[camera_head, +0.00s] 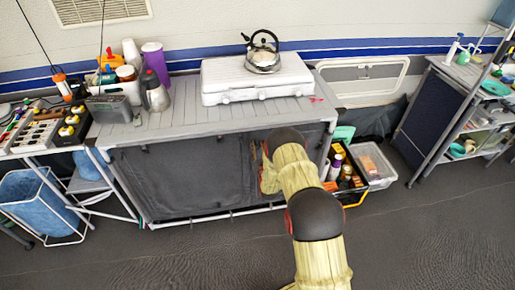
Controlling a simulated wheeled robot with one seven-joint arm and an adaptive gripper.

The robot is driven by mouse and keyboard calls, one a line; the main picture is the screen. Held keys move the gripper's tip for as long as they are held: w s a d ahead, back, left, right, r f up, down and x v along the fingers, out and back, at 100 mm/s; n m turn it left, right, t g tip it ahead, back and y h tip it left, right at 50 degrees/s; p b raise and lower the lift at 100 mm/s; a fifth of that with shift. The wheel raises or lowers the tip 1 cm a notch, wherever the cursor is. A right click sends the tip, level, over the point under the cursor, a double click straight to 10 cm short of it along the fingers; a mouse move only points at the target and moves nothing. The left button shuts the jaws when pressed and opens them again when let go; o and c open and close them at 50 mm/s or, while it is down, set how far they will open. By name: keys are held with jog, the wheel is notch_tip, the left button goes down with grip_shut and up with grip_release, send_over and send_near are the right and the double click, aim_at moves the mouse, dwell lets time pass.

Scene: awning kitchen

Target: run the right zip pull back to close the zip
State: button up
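The low kitchen unit (180,175) has a dark grey fabric front under a grey slatted top. My arm reaches from the bottom of the view up to the right part of this front. My gripper is mostly hidden behind my own arm; only a small dark and tan part shows at the arm's left edge, against the fabric. I cannot tell whether its fingers are open or shut, or whether they touch anything. The right zip pull cannot be made out, and the fabric behind my arm is hidden.
A white stove (257,82) with a kettle (263,55) stands on the unit. To the right of the unit are a black crate (353,199) of bottles and a clear bin (374,165). A blue basket (42,203) stands at left. The floor (180,255) in front is clear.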

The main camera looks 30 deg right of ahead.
jog(key=shift+c, duration=0.3)
grip_shut()
dwell(0.6)
